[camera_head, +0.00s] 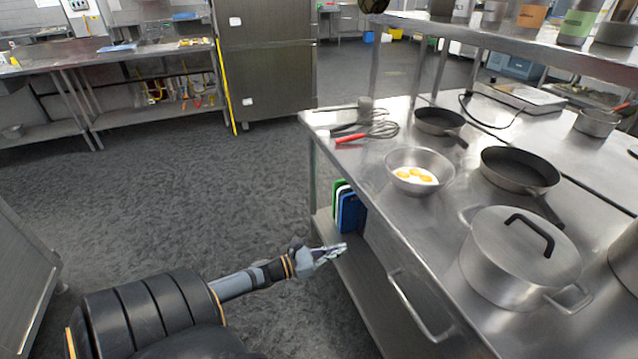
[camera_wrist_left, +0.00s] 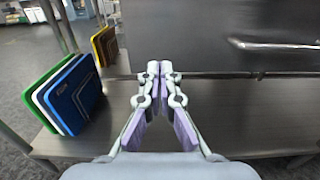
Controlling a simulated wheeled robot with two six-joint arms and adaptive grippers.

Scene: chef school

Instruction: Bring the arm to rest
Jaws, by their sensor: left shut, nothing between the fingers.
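My left gripper (camera_head: 332,252) reaches in from the lower left in the head view, beside the steel table and below its top. In the left wrist view the left gripper (camera_wrist_left: 153,72) has its fingertips together with nothing between them. It is in front of the table's lower shelf (camera_wrist_left: 235,125). My right gripper is in neither view.
Coloured cutting boards (camera_head: 349,208) stand on the lower shelf, also in the left wrist view (camera_wrist_left: 70,95). The table's drawer handle (camera_head: 418,308) juts out nearby. A lidded pot (camera_head: 500,250), a bowl with yolks (camera_head: 420,160) and pans stand on top. Open floor (camera_head: 180,200) lies left.

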